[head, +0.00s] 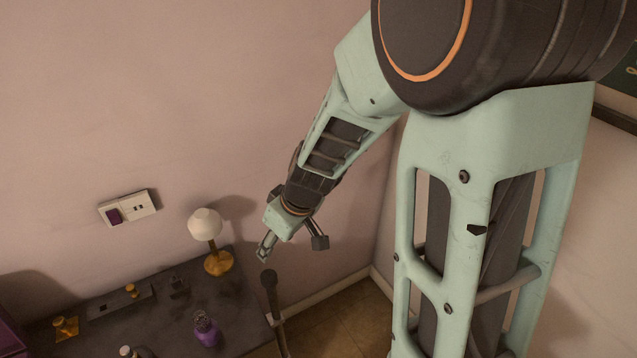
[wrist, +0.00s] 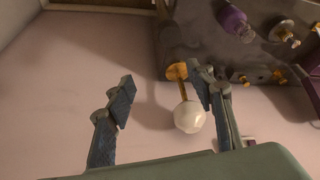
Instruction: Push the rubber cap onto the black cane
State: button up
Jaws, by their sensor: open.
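My gripper (head: 291,246) hangs in the air near the right end of the dark table, with its two fingers spread apart. The wrist view also shows my gripper (wrist: 166,92) with nothing between its fingers. A dark cane (head: 281,330) stands at the table's right edge, just below my gripper in the head view. Its top end is a thicker dark knob (head: 269,279). I cannot tell whether this knob is the rubber cap or part of the cane. No separate rubber cap can be made out for certain.
The dark table (head: 175,315) carries a lamp with a white shade (head: 205,224) and brass base, a purple bottle (head: 206,330) and several small brass pieces. A switch panel (head: 128,208) with a purple button is on the wall behind. Bare floor (head: 345,318) shows right of the table.

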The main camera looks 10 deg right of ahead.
jog(key=w+d+r+m+t+h+p, duration=0.1)
jog(key=d+r+m+h+p, duration=0.1)
jog(key=d+r+m+p, duration=0.4)
jog(key=d+r+m, duration=0.1)
jog(key=d+r, duration=0.2)
jog(key=r, duration=0.1)
jog(key=shift+w+d+m+h, duration=0.2)
jog(key=shift+d+m+h, duration=0.05)
jog(key=shift+m+h, duration=0.15)
jog(key=shift+c, duration=0.5)
